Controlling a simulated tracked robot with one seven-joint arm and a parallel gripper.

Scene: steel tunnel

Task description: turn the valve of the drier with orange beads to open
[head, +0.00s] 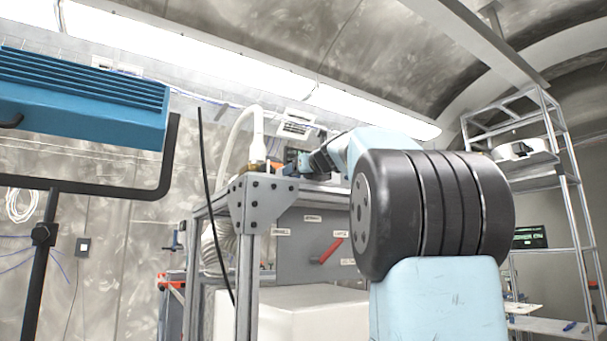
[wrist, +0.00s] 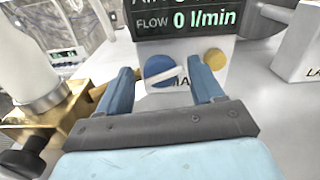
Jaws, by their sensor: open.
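In the wrist view my gripper (wrist: 162,70) is open. Its two blue fingers stand either side of a round blue knob (wrist: 155,66) with a pale bar across it, with nothing clearly gripped. Whether the fingers touch the knob, I cannot tell. A yellow-brass round part (wrist: 215,58) sits just right of the right finger. A label below the knob is partly hidden. No orange beads can be made out in either view, so I cannot tell which drier the knob belongs to. In the head view my arm hides most of the gripper area.
A black display (wrist: 185,20) reading "FLOW 0 l/min" is above the knob. A brass fitting (wrist: 45,115) with a pale hose is close on the left. A white labelled box (wrist: 298,45) is at right. The head view shows a metal frame (head: 245,270) and a blue lamp (head: 85,100).

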